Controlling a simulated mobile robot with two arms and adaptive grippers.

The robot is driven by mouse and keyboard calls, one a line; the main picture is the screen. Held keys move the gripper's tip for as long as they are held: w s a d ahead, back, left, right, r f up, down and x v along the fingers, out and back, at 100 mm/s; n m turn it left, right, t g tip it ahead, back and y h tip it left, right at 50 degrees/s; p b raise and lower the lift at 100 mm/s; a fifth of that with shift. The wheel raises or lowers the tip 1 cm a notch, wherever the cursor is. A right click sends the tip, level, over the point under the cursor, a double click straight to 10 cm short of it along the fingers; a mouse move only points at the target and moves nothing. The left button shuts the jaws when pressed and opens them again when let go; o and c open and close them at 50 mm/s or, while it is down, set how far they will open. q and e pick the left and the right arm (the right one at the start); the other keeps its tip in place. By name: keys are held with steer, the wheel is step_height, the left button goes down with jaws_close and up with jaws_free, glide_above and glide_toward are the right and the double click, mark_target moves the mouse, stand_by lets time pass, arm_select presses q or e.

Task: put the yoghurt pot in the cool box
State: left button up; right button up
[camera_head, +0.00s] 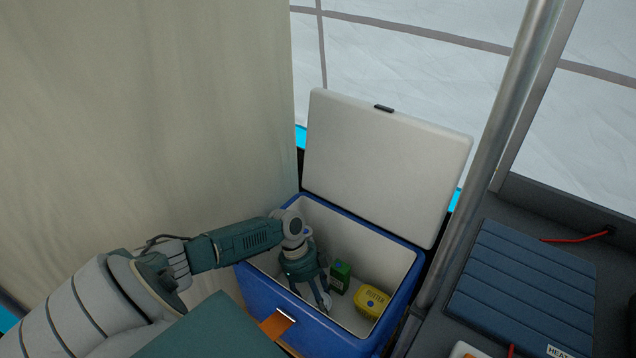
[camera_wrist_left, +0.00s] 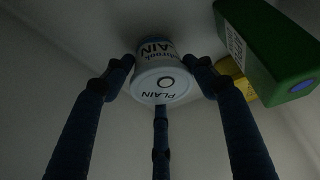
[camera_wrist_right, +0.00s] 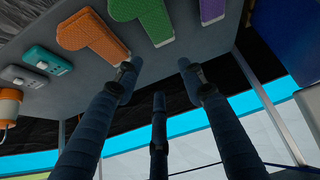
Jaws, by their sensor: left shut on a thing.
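The yoghurt pot (camera_wrist_left: 162,82), white with "PLAIN" on its lid and a dark label band, is between the fingers of my left gripper (camera_wrist_left: 162,80) in the left wrist view. That gripper (camera_head: 318,292) is shut on it, down inside the open blue cool box (camera_head: 262,296). In the head view the pot is hidden behind the fingers. Whether it touches the box floor I cannot tell. My right gripper (camera_wrist_right: 157,72) shows in its wrist view, open and with nothing between its fingers.
A green carton (camera_head: 340,276) and a yellow butter tub (camera_head: 372,302) stand in the box, right of my left gripper. The white lid (camera_head: 385,160) is raised at the back. A metal pole (camera_head: 492,150) and a dark counter (camera_head: 455,255) are to the right.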

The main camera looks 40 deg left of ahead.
steer(key=shift+w, duration=0.2)
arm_select(q)
steer(key=o, duration=1.3)
arm_select(e)
steer(key=shift+a+r, duration=0.1)
steer(key=shift+r, duration=0.05)
arm_select(q)
steer(key=p+v, duration=0.1)
steer(key=v, duration=0.1)
steer(key=shift+a+r, duration=0.1)
steer(key=shift+r, duration=0.25)
steer(key=v, duration=0.2)
steer(key=shift+a+r+p, duration=0.15)
steer(key=shift+r+p, duration=0.1)
steer(key=shift+p, duration=0.1)
steer(key=shift+v, duration=0.95)
steer(key=shift+r, duration=0.2)
arm_select(e)
steer(key=s+d+f+g, duration=0.1)
steer(key=s+d+g, duration=0.1)
steer(key=s, duration=0.5)
steer(key=shift+s+d+f+g+h, duration=0.2)
steer(key=shift+s+f+g+h, duration=0.2)
steer(key=shift+g, duration=0.3)
